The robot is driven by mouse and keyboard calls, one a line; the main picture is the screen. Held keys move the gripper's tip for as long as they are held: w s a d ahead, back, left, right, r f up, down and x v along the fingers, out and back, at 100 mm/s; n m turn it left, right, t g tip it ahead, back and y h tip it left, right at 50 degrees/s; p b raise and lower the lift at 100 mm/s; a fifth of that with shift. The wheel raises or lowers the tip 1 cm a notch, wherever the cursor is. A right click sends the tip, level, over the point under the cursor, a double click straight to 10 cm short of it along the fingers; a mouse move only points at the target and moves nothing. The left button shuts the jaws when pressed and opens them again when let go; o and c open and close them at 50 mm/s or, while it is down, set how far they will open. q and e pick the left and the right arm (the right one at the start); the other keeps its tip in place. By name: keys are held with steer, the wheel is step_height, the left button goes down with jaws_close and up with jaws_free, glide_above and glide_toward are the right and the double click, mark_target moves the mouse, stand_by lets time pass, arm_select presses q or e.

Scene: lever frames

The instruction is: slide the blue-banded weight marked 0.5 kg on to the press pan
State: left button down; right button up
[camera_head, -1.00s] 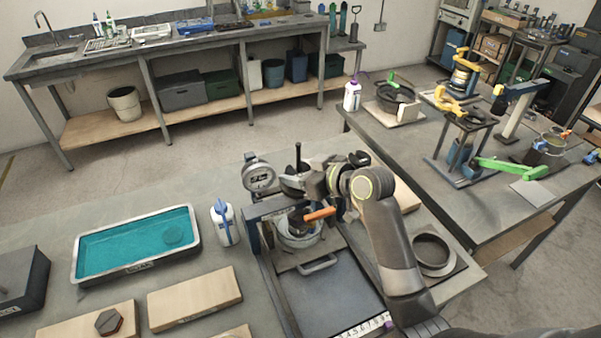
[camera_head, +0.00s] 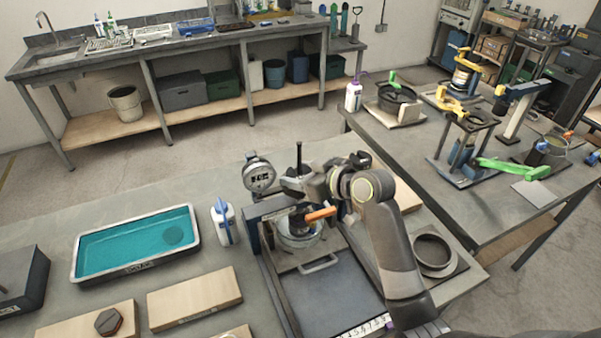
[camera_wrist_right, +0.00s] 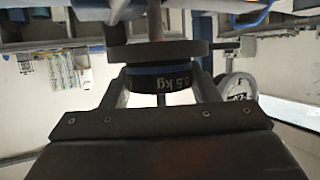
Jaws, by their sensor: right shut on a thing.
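My right gripper (camera_head: 309,183) reaches in from the right at the press frame (camera_head: 272,207), beside its upright dark rod (camera_head: 299,156). It is shut on the weight (camera_wrist_right: 160,84), which shows a blue band and an upside-down "0.5 kg" between the two fingers in the right wrist view. That view is inverted, and the wide dark disc of the press pan (camera_wrist_right: 160,50) lies directly under the weight, close against it. Whether they touch is hard to tell. In the head view the jaws largely hide the weight. My left gripper is not in view.
A round dial gauge (camera_head: 260,175) stands just left of the press. An orange handle (camera_head: 320,214) and a metal pot (camera_head: 299,238) sit below the pan. A teal tray (camera_head: 82,272) and a white bottle (camera_head: 224,222) are further left. A ring-shaped mould (camera_head: 433,252) lies at right.

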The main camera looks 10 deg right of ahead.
steer(key=shift+r, duration=0.1)
steer(key=o, duration=1.2)
steer(key=shift+p+v, duration=0.75)
steer(key=shift+v, duration=0.2)
steer(key=shift+p+v, duration=1.4)
steer(key=shift+v, duration=1.2)
